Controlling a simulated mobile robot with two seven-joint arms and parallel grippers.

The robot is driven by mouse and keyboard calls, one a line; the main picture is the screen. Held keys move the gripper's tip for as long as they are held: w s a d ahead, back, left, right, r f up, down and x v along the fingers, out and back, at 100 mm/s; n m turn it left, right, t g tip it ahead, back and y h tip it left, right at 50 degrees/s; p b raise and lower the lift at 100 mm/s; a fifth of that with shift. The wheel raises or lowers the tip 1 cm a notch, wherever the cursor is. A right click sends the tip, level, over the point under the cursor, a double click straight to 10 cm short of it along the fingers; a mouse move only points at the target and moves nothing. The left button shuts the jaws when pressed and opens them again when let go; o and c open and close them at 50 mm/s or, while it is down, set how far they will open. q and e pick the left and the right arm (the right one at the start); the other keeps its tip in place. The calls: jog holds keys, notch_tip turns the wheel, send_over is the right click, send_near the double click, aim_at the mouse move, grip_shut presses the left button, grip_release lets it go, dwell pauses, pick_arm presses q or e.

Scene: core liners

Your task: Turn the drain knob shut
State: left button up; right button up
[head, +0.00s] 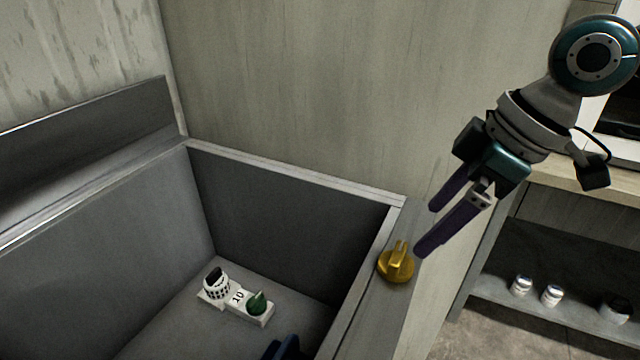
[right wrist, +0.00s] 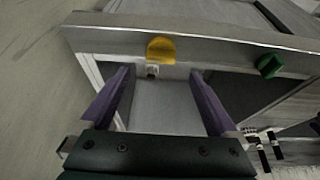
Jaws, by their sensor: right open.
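A yellow knob (head: 397,264) with a raised grip bar sits on the rim at the right corner of a grey open box-like basin (head: 290,215). My right gripper (head: 426,230) is open and empty, with its two purple fingers pointing down to the left. The fingertips are close to the knob, on its right, and do not enclose it. In the right wrist view the knob (right wrist: 161,50) lies ahead of the fingertips (right wrist: 163,72), roughly centred between them. My left gripper is not recognisable in view.
Inside the basin a white block marked 10 (head: 238,297) carries a white-and-black dial (head: 216,284) and a green knob (head: 257,303). A dark blue shape (head: 283,348) is cut off below. Several small jars (head: 551,295) stand on the right shelf. A wooden wall rises behind.

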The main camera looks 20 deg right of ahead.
aim_at(402, 253)
pick_arm(q)
jog(key=shift+f+b, duration=0.6)
pick_arm(e)
jog(key=x, duration=0.8)
pick_arm(q)
jog(key=shift+a, duration=0.1)
pick_arm(e)
jog(key=shift+s, duration=0.1)
jog(key=shift+c, duration=0.3)
